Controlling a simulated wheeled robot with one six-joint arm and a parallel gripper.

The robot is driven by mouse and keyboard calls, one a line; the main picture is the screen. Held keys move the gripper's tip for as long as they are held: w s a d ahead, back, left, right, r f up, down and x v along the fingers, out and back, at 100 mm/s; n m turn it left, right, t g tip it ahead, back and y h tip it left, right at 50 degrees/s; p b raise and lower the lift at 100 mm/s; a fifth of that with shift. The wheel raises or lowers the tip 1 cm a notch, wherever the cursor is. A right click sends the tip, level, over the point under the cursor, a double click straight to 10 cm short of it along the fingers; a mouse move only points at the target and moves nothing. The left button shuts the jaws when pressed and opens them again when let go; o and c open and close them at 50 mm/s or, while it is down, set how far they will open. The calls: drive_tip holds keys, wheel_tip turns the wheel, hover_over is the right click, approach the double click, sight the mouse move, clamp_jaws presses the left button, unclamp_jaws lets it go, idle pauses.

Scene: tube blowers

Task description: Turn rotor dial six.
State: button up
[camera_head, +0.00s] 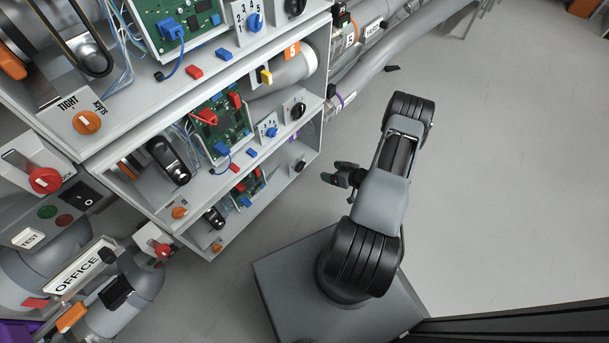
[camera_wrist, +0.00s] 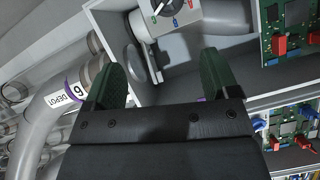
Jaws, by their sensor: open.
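In the wrist view a white dial plate (camera_wrist: 190,15) with red, green and blue marks and a dark knob sits at the top, partly cut off. I see no number on the plate itself. My gripper (camera_wrist: 161,70) is open and empty, its two green fingers apart below the plate and not touching the knob. In the head view my gripper (camera_head: 341,177) hangs to the right of the lowest shelf, near a small dark knob (camera_head: 300,165).
The grey shelf unit (camera_head: 150,205) holds circuit boards (camera_head: 220,125), blue number dials (camera_head: 254,21) and orange knobs (camera_head: 86,122). Grey pipes (camera_head: 400,45) run along its upper right. The floor (camera_head: 500,180) to the right is clear. In the wrist view, circuit boards (camera_wrist: 290,35) are at the right.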

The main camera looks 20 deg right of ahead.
sight(301, 167)
drive_tip(key=s+a+f+b+x, duration=0.1)
drive_tip(key=b+x, duration=0.4)
drive_tip(key=x, duration=0.9)
drive_tip(key=shift+y, duration=0.3)
drive_tip(key=shift+s, duration=0.1)
drive_tip(key=c, duration=0.9)
